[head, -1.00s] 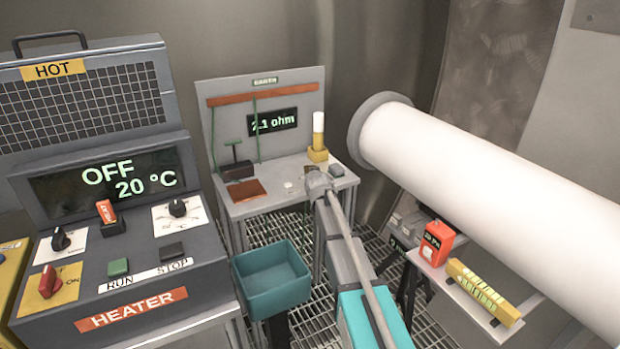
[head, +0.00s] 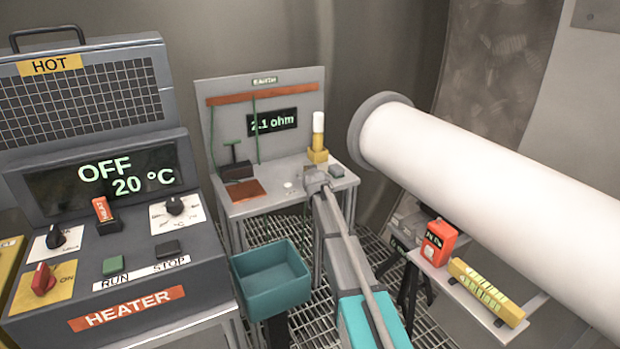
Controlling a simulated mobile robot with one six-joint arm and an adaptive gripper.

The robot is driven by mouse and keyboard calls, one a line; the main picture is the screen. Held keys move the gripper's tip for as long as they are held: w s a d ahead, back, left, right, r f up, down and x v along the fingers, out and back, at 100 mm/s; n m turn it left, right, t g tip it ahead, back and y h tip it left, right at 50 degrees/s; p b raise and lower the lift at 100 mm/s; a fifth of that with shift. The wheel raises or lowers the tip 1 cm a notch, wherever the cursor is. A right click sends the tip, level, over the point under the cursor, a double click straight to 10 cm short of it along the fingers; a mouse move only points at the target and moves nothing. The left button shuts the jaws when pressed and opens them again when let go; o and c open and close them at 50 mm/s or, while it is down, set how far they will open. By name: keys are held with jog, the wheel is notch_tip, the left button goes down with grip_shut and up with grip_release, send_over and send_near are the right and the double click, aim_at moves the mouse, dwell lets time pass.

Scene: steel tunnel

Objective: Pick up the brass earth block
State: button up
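The brass earth block (head: 318,156) stands at the back right of the earth bench (head: 282,205). I cannot make out my gripper's fingers anywhere. Nothing is seen touching the block.
The bench also holds a copper plate (head: 247,191), a black clamp with a green handle (head: 236,163) and a grey-green block (head: 337,171). A teal bin (head: 272,285) stands in front. The heater (head: 120,260) fills the left; a big white pipe (head: 480,190) crosses the right.

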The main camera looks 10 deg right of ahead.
dwell(0.4)
jog(key=shift+r, duration=0.1)
jog(key=c, duration=1.3)
